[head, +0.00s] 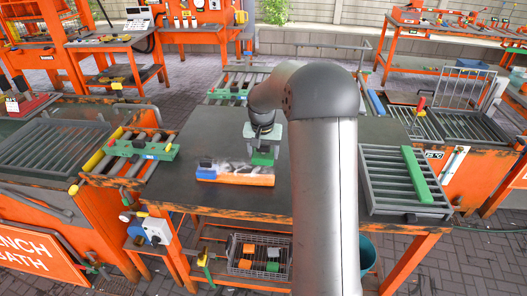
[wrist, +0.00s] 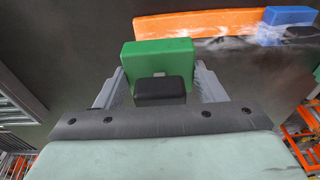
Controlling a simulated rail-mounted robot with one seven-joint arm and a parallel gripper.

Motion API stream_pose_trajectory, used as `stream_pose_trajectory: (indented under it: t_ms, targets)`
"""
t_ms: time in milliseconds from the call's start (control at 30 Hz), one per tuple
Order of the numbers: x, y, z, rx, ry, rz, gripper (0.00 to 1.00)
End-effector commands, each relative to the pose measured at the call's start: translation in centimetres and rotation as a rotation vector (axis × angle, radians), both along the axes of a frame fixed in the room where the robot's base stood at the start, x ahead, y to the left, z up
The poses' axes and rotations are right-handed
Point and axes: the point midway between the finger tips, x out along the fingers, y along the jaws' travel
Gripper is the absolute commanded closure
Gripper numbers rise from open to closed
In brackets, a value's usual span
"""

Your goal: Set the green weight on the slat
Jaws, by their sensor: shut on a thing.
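The green weight (head: 262,159) is a block held in my gripper (head: 263,147); in the wrist view the green weight (wrist: 158,57) sits between the two grey fingers. The orange slat (head: 245,179) lies across the front of the dark bench top, with whitish and dark patches along its far side. The weight's height above the bench is unclear. A blue block (head: 205,173) is at the slat's left end.
A grey rack (head: 376,188) with a long green slat (head: 416,175) stands right of the bench. A roller stand with green pieces (head: 145,150) is at the left. A wire basket (head: 260,257) with orange and green blocks sits below. Bench top (head: 195,135) left of my gripper is clear.

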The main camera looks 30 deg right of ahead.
Motion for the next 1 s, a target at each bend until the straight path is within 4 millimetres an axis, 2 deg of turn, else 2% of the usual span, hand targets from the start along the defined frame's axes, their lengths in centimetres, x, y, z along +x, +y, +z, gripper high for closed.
stream_pose_trajectory:
  t_ms: [167,700,1000]
  targets:
    - [0.1,0.0,-0.8,-0.001,-0.004,0.0,0.96]
    - [0.1,0.0,-5.4,0.0,-0.005,-0.001,0.96]
    - [0.1,0.0,-5.8,-0.001,-0.005,0.0,0.96]
